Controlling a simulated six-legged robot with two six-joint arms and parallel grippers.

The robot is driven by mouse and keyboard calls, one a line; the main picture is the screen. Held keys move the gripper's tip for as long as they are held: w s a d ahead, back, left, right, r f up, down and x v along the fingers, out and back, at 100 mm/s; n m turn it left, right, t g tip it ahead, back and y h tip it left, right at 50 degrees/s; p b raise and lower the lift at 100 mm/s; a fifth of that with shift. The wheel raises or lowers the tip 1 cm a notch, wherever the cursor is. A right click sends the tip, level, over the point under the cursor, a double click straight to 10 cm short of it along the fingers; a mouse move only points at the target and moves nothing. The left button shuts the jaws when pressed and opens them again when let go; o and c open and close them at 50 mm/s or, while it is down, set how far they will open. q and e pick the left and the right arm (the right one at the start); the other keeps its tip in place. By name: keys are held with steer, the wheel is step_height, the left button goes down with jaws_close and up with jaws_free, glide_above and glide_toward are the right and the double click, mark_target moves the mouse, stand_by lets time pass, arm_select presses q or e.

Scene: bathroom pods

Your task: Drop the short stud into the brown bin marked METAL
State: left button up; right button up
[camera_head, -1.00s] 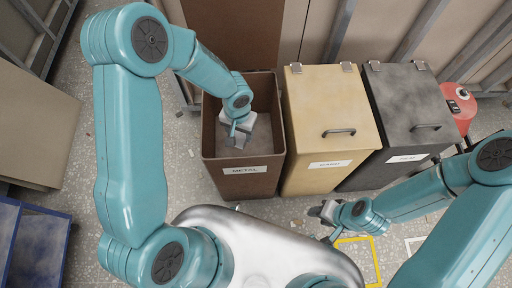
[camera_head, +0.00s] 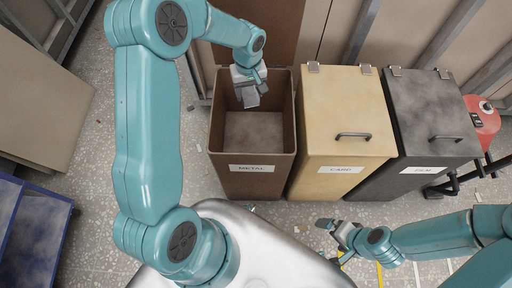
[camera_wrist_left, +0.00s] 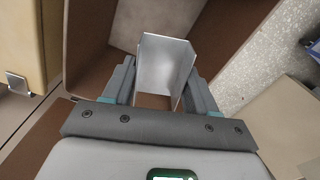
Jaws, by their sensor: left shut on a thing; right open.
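The brown bin marked METAL (camera_head: 252,182) stands open in the middle of the head view; its floor looks bare. My left gripper (camera_head: 250,90) is over the bin's opening, toward its back. It is shut on the short stud (camera_wrist_left: 165,66), a short grey metal channel piece that sits between the two fingers in the left wrist view. In the head view the stud (camera_head: 250,98) shows small below the gripper. My right gripper (camera_head: 336,228) is open and empty, low in front of the bins.
A tan bin marked CARD (camera_head: 345,110) and a dark grey bin (camera_head: 432,115) stand to the right with lids shut. A red object (camera_head: 482,120) is beyond them. Blue-edged panels (camera_head: 35,225) and a beige board (camera_head: 40,115) are at the left.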

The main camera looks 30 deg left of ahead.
arm_select(q)
steer(key=shift+f+b, duration=0.55)
steer(key=shift+f, duration=0.9)
steer(key=o, duration=1.2)
steer(key=shift+c, duration=0.2)
steer(key=shift+r, duration=0.1)
step_height(320, 180, up, 16)
steer(key=p, duration=0.1)
steer(key=shift+r, duration=0.15)
